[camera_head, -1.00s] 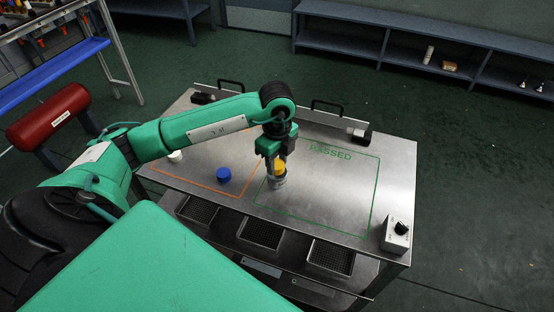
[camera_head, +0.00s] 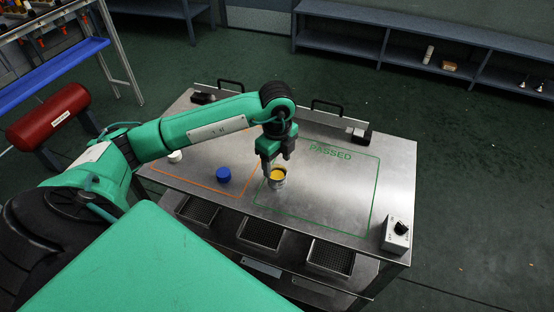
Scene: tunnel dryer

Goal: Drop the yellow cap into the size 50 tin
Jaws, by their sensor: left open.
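The yellow cap (camera_head: 277,175) lies inside the mouth of a small silver tin (camera_head: 279,185). The tin stands on the metal table near the left edge of the green outline; its size marking is too small to read. My left gripper (camera_head: 275,163) is open, pointing down just above and behind the tin, and holds nothing. Its fingers overlap the tin's far rim in the picture, and I cannot tell whether they touch it. My right gripper is not in view.
A blue cap (camera_head: 223,174) and a white piece (camera_head: 175,156) are in the orange outline on the metal table (camera_head: 395,185). A control box with a knob (camera_head: 397,235) stands at the right corner. Dark trays (camera_head: 262,234) hang along the front. The green "PASSED" area is otherwise clear.

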